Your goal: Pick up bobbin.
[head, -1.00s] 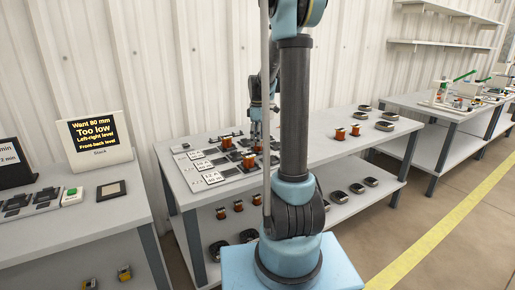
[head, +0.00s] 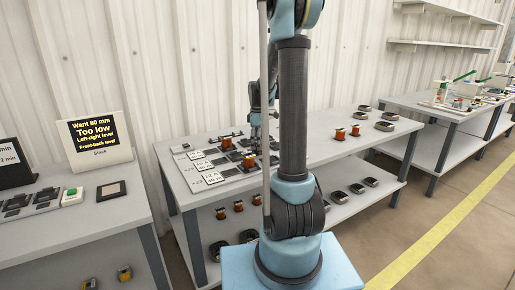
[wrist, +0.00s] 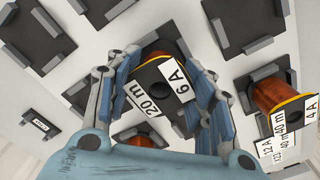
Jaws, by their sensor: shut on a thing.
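My gripper (wrist: 165,85) is shut on a bobbin (wrist: 160,82) in the wrist view. The bobbin has a dark end with a thin yellow rim and white labels reading 20 m and 6 A. One finger lies on each side of it, and its copper winding is mostly hidden behind its end. Whether it is clear of the surface below cannot be told. In the head view my wrist is over the far part of the bench, and the held bobbin is not clearly distinguishable there.
A copper bobbin labelled 40 m and 4 A (wrist: 276,95) stands close to the right finger. In the head view, two bobbins (head: 340,134) stand on the bench (head: 310,152) to the right.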

